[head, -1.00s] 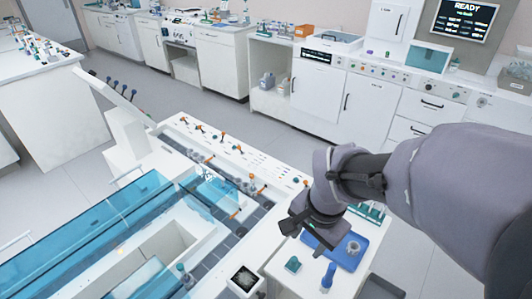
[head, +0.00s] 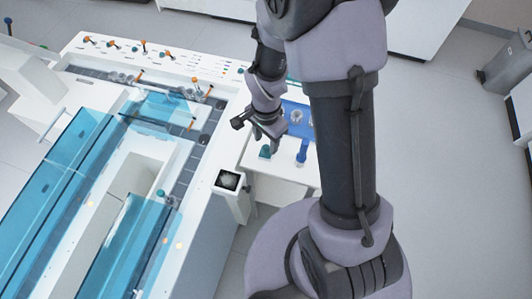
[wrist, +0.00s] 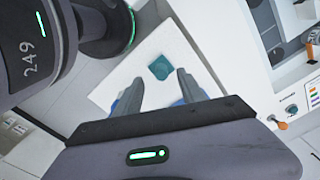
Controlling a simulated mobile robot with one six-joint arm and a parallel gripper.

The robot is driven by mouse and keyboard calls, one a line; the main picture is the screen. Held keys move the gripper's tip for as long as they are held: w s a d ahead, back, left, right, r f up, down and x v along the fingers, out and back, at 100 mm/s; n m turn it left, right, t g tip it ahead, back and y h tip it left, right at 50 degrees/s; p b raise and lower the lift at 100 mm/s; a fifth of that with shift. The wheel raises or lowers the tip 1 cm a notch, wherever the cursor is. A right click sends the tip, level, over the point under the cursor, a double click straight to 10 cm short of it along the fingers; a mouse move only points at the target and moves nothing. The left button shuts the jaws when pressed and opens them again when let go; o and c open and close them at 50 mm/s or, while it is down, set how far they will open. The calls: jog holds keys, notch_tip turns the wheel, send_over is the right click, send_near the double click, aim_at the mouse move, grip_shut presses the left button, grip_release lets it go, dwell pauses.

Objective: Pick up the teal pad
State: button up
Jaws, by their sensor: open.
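The teal pad (head: 265,152) lies on the small white side table (head: 232,158) beside the machine. In the wrist view it is a small teal block (wrist: 160,67) on the white surface, just beyond and between the fingertips. My gripper (head: 268,139) is above the pad in the head view, pointing down. In the wrist view its two fingers (wrist: 160,77) are spread with nothing between them. The height of the fingertips over the pad is hard to tell.
A blue upright item (head: 302,152) stands close to the right of the pad. A blue tray (head: 296,105) holding a pale round part (head: 296,116) lies behind. A small dark display post (head: 228,181) stands in front, and the teal-covered track machine (head: 75,150) is at left.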

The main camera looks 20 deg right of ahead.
aim_at(266, 147)
notch_tip(266, 147, down, 5)
jog(key=shift+w+b, duration=0.15)
jog(key=shift+b, duration=1.05)
jog(key=shift+r, duration=0.15)
grip_shut()
